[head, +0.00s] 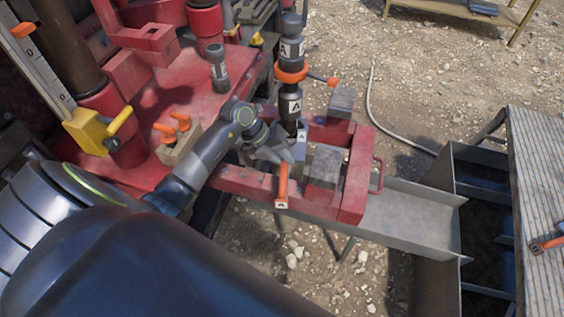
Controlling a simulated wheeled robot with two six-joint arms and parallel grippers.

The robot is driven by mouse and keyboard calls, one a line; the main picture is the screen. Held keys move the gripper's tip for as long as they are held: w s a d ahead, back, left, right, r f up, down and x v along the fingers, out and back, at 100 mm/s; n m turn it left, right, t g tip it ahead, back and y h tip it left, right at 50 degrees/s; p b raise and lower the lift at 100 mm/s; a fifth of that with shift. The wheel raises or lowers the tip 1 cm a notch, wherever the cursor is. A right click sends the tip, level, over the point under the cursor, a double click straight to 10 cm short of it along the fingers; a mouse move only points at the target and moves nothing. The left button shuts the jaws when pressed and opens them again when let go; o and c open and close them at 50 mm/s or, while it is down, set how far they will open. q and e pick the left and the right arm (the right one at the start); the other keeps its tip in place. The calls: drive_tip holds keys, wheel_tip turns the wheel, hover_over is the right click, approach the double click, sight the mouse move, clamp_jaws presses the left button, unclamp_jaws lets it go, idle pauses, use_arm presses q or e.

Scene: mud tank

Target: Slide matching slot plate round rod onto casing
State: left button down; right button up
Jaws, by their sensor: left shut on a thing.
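The upright dark rod (291,118) carries white labels marked A and stands at the red frame's left part. An orange ring clamp with a side handle (291,72) sits around it higher up. My left gripper (278,152) is shut on the slot plate, close beside the rod's lower end. The plate's orange handle (283,183) points toward me and ends in a white tag marked A. The plate's slot and the casing top are mostly hidden by the gripper and rod, so I cannot tell whether the plate is around the rod. My right gripper is not in view.
The red frame (352,190) has grey blocks inside. A grey chute (405,215) leads right to a dark divided tank (485,220). Another orange-handled tool (548,243) lies on the slatted bench (535,180). Orange-handled pieces (178,122) stand left on the red deck.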

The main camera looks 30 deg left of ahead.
use_arm(q)
drive_tip(key=w+a+b, duration=0.3)
drive_tip(key=w+b, duration=0.2)
drive_tip(key=w, duration=0.2)
idle(1.2)
drive_tip(key=shift+w+a, duration=0.1)
drive_tip(key=shift+a, duration=0.05)
drive_tip(key=shift+f+b, duration=0.4)
drive_tip(key=shift+f, duration=0.1)
idle(0.8)
drive_tip(key=c, duration=1.2)
unclamp_jaws()
drive_tip(key=shift+c, duration=0.2)
drive_tip(key=b+v, duration=0.1)
drive_tip(key=v, duration=1.1)
